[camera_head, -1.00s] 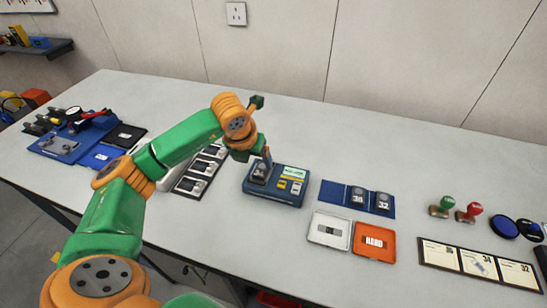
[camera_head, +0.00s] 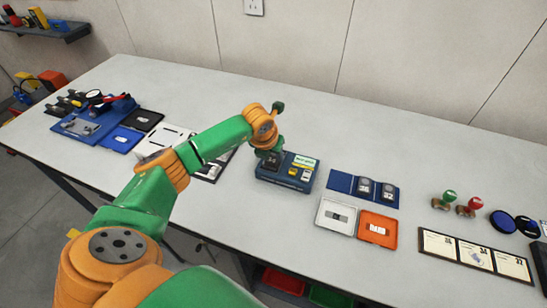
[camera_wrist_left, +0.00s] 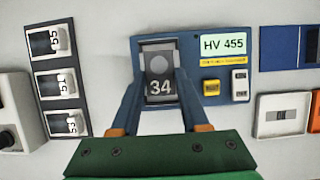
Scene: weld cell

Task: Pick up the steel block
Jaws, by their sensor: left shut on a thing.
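The steel block (camera_wrist_left: 159,72), a grey plate marked 34 with a round spot, sits in the dark bay of the blue tester (camera_wrist_left: 207,100) with the HV 455 display. In the head view the block (camera_head: 271,160) is partly covered by my left gripper (camera_head: 270,154), which is over the left part of the tester (camera_head: 287,181). In the left wrist view my left gripper (camera_wrist_left: 159,78) is shut on the block, one finger at each side. Whether the block's underside touches the tester is hidden. My right gripper is not in view.
A rack of numbered blocks (camera_wrist_left: 55,80) stands left of the tester. To the right are a blue folder with two blocks (camera_head: 362,190), a white tray (camera_head: 335,217) and an orange tray (camera_head: 378,230). Stamps (camera_head: 466,207) and a card strip (camera_head: 475,255) lie farther right. The table behind is clear.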

